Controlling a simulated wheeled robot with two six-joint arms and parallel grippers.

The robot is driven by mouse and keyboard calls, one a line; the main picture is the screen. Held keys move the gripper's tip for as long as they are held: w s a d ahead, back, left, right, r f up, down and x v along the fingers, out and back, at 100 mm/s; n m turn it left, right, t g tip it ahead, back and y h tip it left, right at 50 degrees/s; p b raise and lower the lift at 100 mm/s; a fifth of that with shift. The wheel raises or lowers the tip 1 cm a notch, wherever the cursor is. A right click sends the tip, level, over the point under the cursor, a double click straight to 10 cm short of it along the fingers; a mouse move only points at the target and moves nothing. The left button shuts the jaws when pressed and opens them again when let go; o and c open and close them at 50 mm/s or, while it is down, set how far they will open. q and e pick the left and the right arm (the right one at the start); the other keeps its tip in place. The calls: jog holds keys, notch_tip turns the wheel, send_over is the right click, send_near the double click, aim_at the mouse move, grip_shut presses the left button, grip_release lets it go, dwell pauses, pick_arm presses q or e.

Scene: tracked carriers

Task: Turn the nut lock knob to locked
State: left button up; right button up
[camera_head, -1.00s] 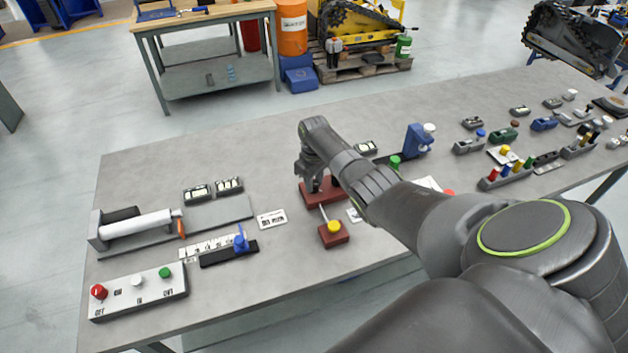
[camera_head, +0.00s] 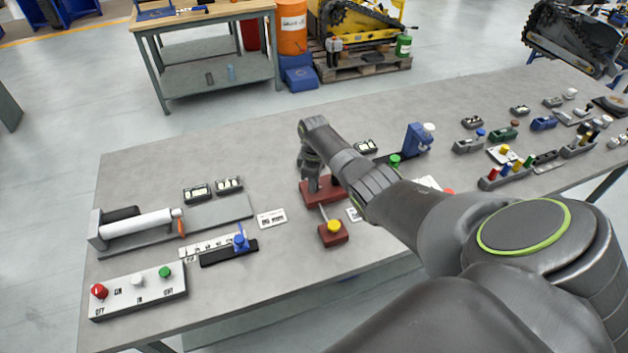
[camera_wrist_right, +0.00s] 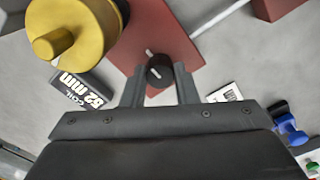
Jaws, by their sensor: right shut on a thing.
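The nut lock knob (camera_wrist_right: 160,74) is a small black round knob with a white pointer mark. It stands on a red base (camera_wrist_right: 140,35), which also shows in the head view (camera_head: 312,198). My right gripper (camera_wrist_right: 159,78) is shut on the knob, one finger on each side of it. In the head view my right gripper (camera_head: 312,188) reaches down to the red base, and its hand and arm hide the knob there. The knob's pointer leans slightly in the wrist view; I see no readable locked mark. My left gripper is not in view.
A small red block with a yellow knob (camera_head: 333,228) and pale rod is near the front.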

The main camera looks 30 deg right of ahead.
jog(key=shift+w, duration=0.1)
jog(key=o, duration=1)
jog(key=shift+r, duration=0.15)
jog(key=shift+r, duration=0.35)
notch_tip(320, 180, up, 16)
jog(key=b, duration=0.2)
jog(key=shift+r, duration=0.25)
jog(key=shift+f, duration=0.1)
